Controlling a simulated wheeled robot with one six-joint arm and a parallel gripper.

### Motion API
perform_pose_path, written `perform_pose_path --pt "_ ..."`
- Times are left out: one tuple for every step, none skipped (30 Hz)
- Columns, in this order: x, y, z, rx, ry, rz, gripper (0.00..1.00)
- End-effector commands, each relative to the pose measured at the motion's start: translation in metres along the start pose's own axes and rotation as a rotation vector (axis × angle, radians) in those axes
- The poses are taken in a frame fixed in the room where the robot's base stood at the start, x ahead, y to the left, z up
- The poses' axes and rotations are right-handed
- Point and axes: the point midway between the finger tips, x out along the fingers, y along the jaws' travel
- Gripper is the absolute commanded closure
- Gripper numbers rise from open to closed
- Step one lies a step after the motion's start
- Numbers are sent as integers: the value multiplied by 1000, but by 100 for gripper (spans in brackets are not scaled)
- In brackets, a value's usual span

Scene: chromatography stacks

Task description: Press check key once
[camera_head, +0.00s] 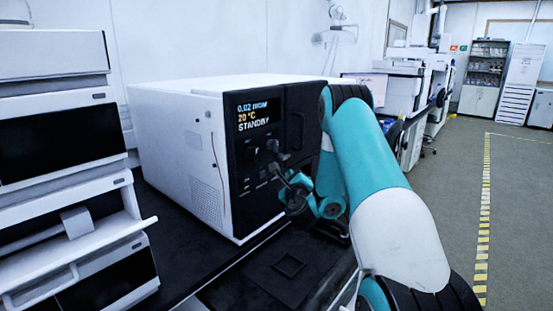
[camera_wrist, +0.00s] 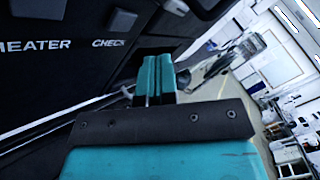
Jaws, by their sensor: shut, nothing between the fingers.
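The detector unit (camera_head: 180,130) is a white box with a black front panel. Its display (camera_head: 255,116) shows a value near 0.02, 20 °C and STANDBY. In the wrist view, the CHECK label (camera_wrist: 108,43) is printed on the panel right of the HEATER label (camera_wrist: 35,46). A dark key (camera_wrist: 122,20) sits just above the CHECK label and looks like the check key. My gripper (camera_wrist: 155,62) has its teal fingers together and empty, just below and right of the label. In the head view, my gripper (camera_head: 273,149) is in front of the panel; contact cannot be told.
A stack of white and black modules (camera_head: 65,150) stands at the left on the dark bench. A flat dark square piece (camera_head: 289,265) lies on the bench in front. More instruments (camera_head: 400,75) stand behind my arm. The floor at the right is open, with a yellow striped line (camera_head: 484,220).

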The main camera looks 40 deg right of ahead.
Motion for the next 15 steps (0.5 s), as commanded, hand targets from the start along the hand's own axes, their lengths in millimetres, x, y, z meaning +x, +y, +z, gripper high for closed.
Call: perform_pose_path --pt "3 -4 6 1 0 2 100" --pt "4 -2 7 1 1 2 100" --pt "6 -1 9 1 0 1 100" --pt "8 0 9 1 1 2 100" --pt "9 1 10 1 1 2 100" --pt "10 2 11 1 0 2 100" --pt "11 4 11 0 1 2 100" --pt "12 4 12 0 0 2 100" --pt "12 6 12 0 0 1 100" --pt "13 7 12 0 1 1 100" --pt "13 7 12 0 1 1 100" --pt "14 8 12 0 1 1 100" --pt "14 9 12 0 1 0 100" --pt "14 10 12 0 1 0 100" --pt "14 10 12 0 1 0 100"
